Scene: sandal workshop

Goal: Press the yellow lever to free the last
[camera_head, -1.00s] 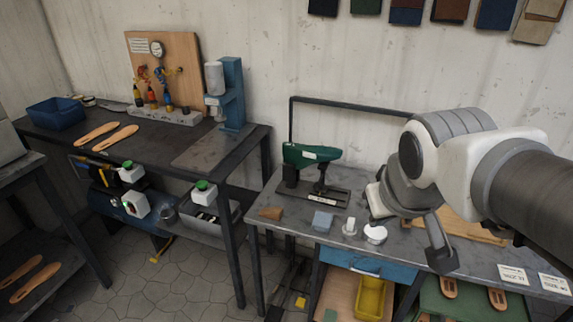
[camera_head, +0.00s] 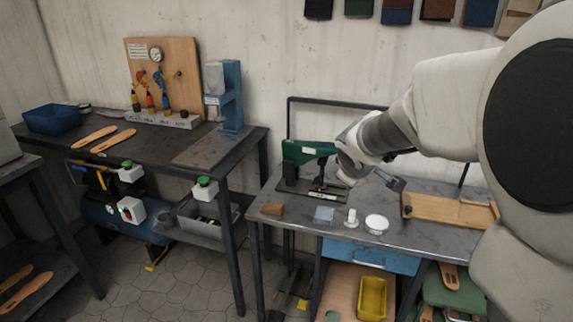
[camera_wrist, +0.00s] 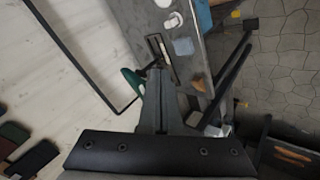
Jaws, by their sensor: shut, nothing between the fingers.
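A green last-shaped piece (camera_head: 308,148) is on a dark stand with a slotted base (camera_head: 315,191), at the back left of the right-hand bench. It also shows beside my gripper in the wrist view (camera_wrist: 130,80). My gripper (camera_wrist: 158,68) is shut and empty, its tip over the bench close to the stand. I cannot make out a yellow lever on the stand. A small yellow piece (camera_head: 302,304) shows low under the bench; I cannot tell what it is.
On the bench are a brown wedge (camera_head: 272,209), a grey-blue block (camera_head: 323,215), a small white piece (camera_head: 351,217), a white round dish (camera_head: 376,223) and a wooden board (camera_head: 450,210). A dark frame rises behind the stand. A yellow bin (camera_head: 371,297) is below.

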